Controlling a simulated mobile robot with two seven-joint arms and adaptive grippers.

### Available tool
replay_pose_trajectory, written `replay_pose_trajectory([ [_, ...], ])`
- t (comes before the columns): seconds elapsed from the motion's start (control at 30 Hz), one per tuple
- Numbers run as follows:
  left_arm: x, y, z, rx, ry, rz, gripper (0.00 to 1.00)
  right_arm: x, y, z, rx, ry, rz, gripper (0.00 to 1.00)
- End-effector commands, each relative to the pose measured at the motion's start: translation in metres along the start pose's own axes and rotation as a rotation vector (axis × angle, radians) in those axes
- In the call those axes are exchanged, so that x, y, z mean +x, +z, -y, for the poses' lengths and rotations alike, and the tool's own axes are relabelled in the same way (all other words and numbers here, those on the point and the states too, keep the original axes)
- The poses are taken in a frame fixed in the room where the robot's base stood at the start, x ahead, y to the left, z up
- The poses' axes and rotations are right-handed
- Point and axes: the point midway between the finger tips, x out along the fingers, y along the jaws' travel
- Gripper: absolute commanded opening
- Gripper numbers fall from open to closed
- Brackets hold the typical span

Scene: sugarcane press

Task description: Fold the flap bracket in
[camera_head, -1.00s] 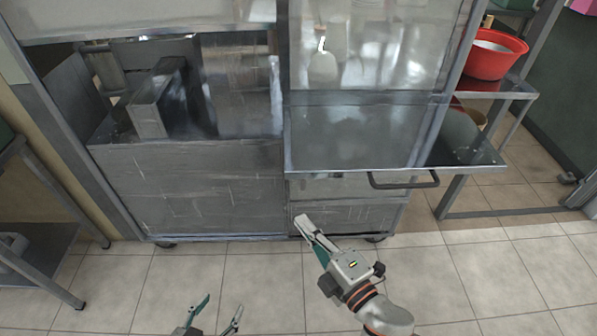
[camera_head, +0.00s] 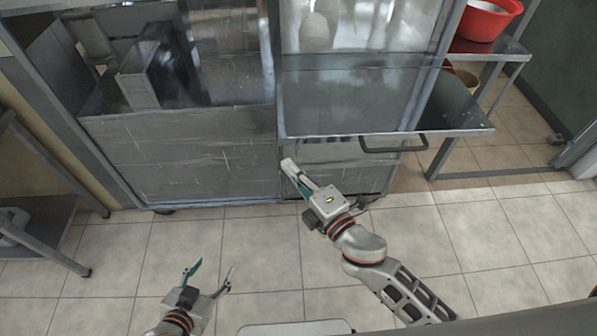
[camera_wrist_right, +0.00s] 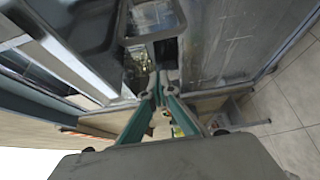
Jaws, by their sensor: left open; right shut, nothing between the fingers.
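A metal flap (camera_head: 375,100) sticks out level from the front of the steel press cabinet (camera_head: 190,150). A dark U-shaped bar (camera_head: 393,149), possibly the flap bracket, shows at the flap's front edge. My right gripper (camera_head: 288,165) is shut and empty, in front of the cabinet, lower than the flap and left of the bar. In the right wrist view its fingertips (camera_wrist_right: 159,77) point at the cabinet, just below a grey bar loop (camera_wrist_right: 150,39); I cannot tell if they touch it. My left gripper (camera_head: 214,268) is open and empty over the floor.
A metal side table (camera_head: 475,120) with a red bowl (camera_head: 487,20) stands at the right. Another metal table (camera_head: 40,225) stands at the left edge. The tiled floor (camera_head: 110,265) before the cabinet is clear.

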Motion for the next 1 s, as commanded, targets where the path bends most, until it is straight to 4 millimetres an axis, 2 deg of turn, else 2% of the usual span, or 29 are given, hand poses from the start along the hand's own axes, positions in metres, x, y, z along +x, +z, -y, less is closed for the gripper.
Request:
replay_pose_trajectory([
  [0.03,-0.001,-0.002,0.000,0.000,0.000,-0.002,0.57,0.012,0.000,-0.002,-0.001,0.002,-0.001,0.00],
  [0.2,-0.001,-0.003,0.001,0.000,0.000,-0.003,0.57,0.046,0.000,-0.002,0.001,0.002,0.000,0.00],
  [0.3,-0.002,-0.004,0.001,0.000,-0.001,-0.003,0.57,0.059,0.003,0.000,-0.002,-0.001,0.000,0.00],
  [0.4,-0.002,-0.007,0.001,0.000,-0.001,-0.005,0.57,0.050,0.019,0.000,-0.002,-0.001,0.000,0.00],
  [0.6,-0.003,-0.008,0.001,0.000,-0.001,-0.006,0.57,0.044,0.035,0.000,-0.001,-0.001,0.000,0.00],
  [1.0,-0.003,-0.008,0.001,0.000,-0.001,-0.005,0.57,0.043,0.038,0.000,0.001,0.000,-0.001,0.00],
])
